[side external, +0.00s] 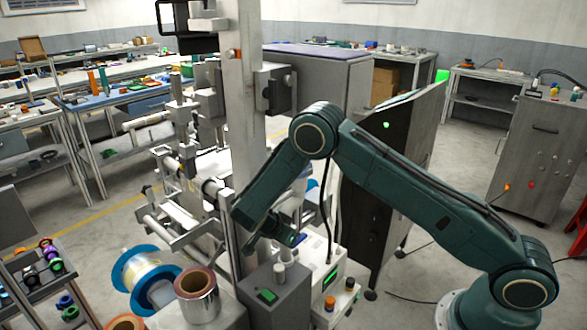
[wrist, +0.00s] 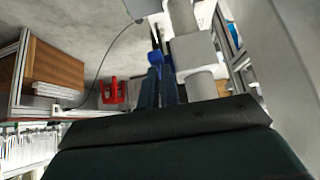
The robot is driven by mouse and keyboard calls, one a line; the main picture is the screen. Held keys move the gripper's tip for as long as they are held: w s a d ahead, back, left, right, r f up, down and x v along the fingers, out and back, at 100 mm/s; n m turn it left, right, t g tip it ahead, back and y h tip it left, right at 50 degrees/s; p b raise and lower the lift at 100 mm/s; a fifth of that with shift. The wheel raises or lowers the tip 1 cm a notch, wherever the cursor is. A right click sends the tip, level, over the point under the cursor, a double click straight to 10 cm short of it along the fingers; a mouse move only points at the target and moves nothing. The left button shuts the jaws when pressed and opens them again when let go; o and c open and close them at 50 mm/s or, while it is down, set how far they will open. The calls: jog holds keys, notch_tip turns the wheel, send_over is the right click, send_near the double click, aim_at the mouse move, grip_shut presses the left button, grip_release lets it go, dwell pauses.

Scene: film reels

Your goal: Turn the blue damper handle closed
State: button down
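My gripper (side external: 288,237) is low beside the machine's upright post in the side external view, partly hidden by my own arm. Its fingers cannot be made out there. In the wrist view, its dark housing fills the bottom of the picture. A small bright blue part (wrist: 157,58), which may be the damper handle, shows just ahead of the housing among dark narrow bars. It is close to a pale grey block and cylinder (wrist: 195,50). Whether the gripper touches it cannot be told. I cannot pick out the handle in the side external view.
The machine's metal post (side external: 246,110) stands close to my forearm. A grey box with a green button (side external: 266,295) and a white control unit (side external: 328,280) are below. A silver roll (side external: 197,297) and a blue-rimmed reel (side external: 145,283) lie to the left. Open floor lies behind.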

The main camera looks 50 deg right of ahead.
jog(key=shift+s+a+f, duration=0.25)
jog(key=shift+f, duration=0.1)
jog(key=shift+w+r, duration=0.1)
jog(key=shift+r, duration=0.55)
jog(key=shift+r, duration=0.15)
jog(key=d+v, duration=0.1)
jog(key=v, duration=1.2)
jog(key=shift+r, duration=0.35)
jog(key=shift+r, duration=0.1)
